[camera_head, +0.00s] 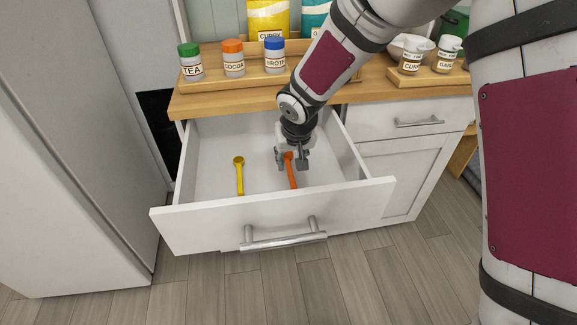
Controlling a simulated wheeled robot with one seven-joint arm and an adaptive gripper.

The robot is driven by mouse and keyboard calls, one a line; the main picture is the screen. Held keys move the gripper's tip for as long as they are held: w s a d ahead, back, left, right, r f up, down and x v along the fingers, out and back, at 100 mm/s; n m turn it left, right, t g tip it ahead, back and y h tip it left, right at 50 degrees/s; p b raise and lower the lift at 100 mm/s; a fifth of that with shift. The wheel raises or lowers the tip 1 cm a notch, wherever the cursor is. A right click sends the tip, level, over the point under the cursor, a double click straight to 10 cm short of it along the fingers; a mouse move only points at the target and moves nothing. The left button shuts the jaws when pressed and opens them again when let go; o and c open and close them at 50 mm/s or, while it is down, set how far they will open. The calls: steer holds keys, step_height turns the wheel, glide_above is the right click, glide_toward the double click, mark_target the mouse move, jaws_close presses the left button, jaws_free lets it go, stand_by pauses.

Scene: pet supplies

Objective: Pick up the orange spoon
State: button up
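The orange spoon (292,177) lies in the open white drawer (210,165), its handle toward the drawer front and its bowl end toward the back. My gripper (292,165) reaches down into the drawer at the spoon's bowl end. Its two fingers are spread, one on each side of the spoon. The fingers partly hide the bowl end. I cannot tell whether they touch the spoon. A yellow spoon (240,176) lies to the left, apart from my gripper.
The drawer's front panel (190,228) and side walls surround the spoons. Above is a wooden counter (215,100) with jars labelled tea (190,64), cocoa (233,60) and broth (275,57). The drawer's left part is bare.

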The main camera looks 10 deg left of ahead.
mark_target(290, 169)
steer(key=shift+w+b+x, duration=0.2)
steer(key=shift+b+x, duration=0.3)
steer(key=shift+x, duration=3)
jaws_close()
